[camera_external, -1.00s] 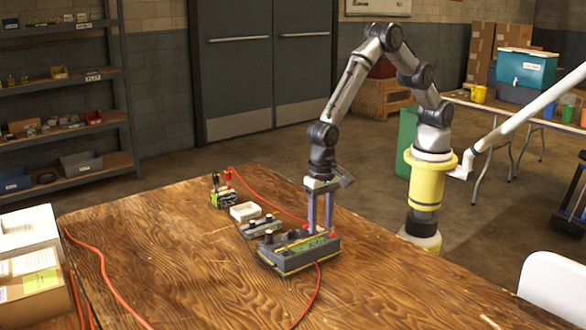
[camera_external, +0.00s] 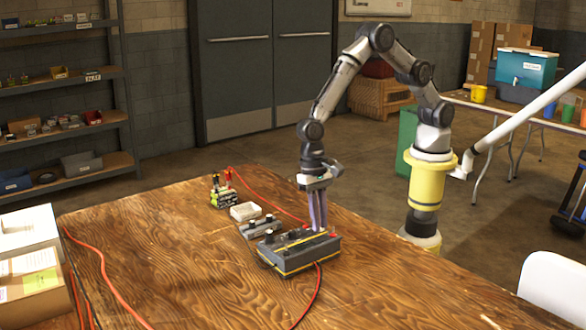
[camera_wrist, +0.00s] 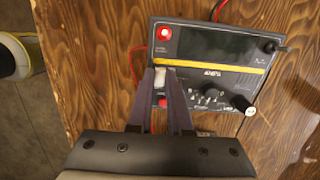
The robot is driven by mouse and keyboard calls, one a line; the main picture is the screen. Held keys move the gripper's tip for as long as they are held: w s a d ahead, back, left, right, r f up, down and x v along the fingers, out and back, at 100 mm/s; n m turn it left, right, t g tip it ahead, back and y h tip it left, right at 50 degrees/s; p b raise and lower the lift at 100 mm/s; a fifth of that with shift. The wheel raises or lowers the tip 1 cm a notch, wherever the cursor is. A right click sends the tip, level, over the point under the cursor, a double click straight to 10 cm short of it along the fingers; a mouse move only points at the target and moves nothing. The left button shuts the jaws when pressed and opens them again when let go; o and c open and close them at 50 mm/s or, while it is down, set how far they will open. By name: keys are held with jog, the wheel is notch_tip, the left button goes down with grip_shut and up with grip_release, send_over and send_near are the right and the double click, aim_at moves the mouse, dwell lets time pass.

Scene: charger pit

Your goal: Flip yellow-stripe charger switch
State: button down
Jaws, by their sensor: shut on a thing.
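The yellow-stripe charger (camera_external: 300,254) is a dark box on the wooden table, with a yellow stripe across its top. In the wrist view the charger's display panel (camera_wrist: 222,45) is dark, above the yellow stripe. A small white switch (camera_wrist: 160,78) sits at the left of the panel, below the stripe's left end. My gripper (camera_external: 319,229) points down over the charger. In the wrist view my gripper (camera_wrist: 161,76) has its fingertips close together with the white switch between them. The fingers hide part of the switch's surroundings.
A second grey device (camera_external: 262,227), a white box (camera_external: 245,211) and a green-black battery (camera_external: 222,197) stand in a row behind the charger. A red cable (camera_external: 318,290) runs from the charger.

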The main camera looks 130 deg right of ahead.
jog(key=shift+d+y, duration=0.1)
jog(key=shift+y, duration=0.3)
jog(key=c, duration=0.8)
grip_release()
jog(key=shift+c, duration=0.2)
jog(key=v, duration=1.3)
jog(key=shift+r, duration=0.4)
